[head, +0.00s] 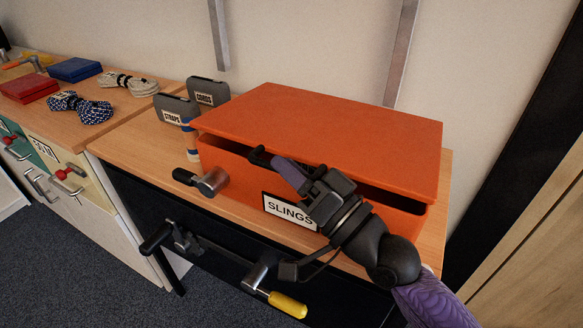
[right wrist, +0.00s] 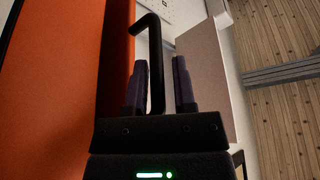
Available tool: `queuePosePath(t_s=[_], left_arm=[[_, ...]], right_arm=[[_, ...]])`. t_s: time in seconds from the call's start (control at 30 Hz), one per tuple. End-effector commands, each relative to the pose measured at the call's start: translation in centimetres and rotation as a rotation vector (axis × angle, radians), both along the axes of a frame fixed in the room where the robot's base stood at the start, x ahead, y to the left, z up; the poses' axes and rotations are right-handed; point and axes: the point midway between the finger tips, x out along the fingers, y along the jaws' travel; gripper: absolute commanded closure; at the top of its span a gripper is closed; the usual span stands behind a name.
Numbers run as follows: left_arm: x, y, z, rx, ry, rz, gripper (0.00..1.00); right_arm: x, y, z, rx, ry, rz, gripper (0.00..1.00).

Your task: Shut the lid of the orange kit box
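The orange kit box (head: 230,165) stands on the wooden bench with a "SLINGS" label on its front. Its orange lid (head: 335,128) is lowered but ajar, with a dark gap along the front, widest at the right. A black lid handle (head: 258,155) sits at the lid's front edge. My right gripper (head: 283,170) is at this handle, hiding part of it and the label. In the right wrist view the hooked black handle (right wrist: 157,75) runs between the close-set fingers of the right gripper (right wrist: 160,65). My left gripper is not in view.
Two grey tins (head: 207,92), one labelled "STRAPS", stand left of the box. Coiled ropes (head: 82,107) and red and blue cases lie on the left bench. A yellow-handled tool (head: 288,304) and metal parts hang at the bench front.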

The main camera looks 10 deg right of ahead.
Motion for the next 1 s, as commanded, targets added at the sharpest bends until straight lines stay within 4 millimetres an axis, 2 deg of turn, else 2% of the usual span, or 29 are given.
queuePosePath(t_s=[0.17, 0.4, 0.6, 1.0], left_arm=[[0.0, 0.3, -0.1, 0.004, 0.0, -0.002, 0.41], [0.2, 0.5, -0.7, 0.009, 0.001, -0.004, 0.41], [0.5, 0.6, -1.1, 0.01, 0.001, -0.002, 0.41], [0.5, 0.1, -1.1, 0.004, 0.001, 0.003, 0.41]], right_arm=[[-0.7, -0.7, -0.4, -0.003, 0.002, -0.001, 0.68], [-4.2, -3.7, -2.0, -0.007, 0.005, 0.0, 0.68], [-6.4, -5.6, -2.8, -0.005, 0.003, -0.001, 0.68], [-7.2, -6.2, -2.9, 0.0, -0.001, 0.001, 0.68]])
